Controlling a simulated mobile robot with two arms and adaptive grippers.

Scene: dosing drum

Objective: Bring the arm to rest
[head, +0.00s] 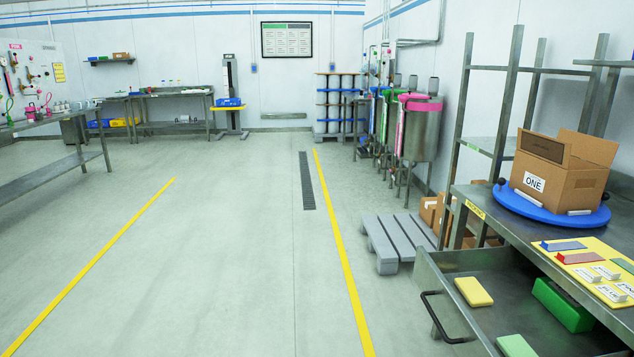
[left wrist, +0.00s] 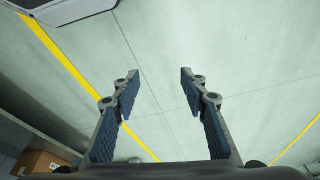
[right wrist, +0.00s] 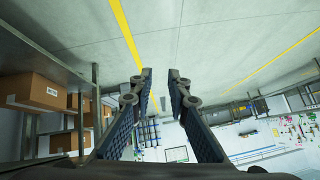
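Neither of my arms shows in the head view. In the left wrist view, my left gripper (left wrist: 158,88) is open, with a wide gap between its two fingers and only floor beyond. In the right wrist view, my right gripper (right wrist: 160,76) has its fingertips apart by a narrower gap. Nothing is between them, and the floor and far wall show beyond.
A steel bench (head: 466,190) at the right carries a cardboard box (head: 560,183) on a blue turntable (head: 532,207) and a yellow card board (head: 575,250). Its drawer (head: 470,262) stands open. A grey pallet (head: 398,240) lies beyond. The middle floor is clear.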

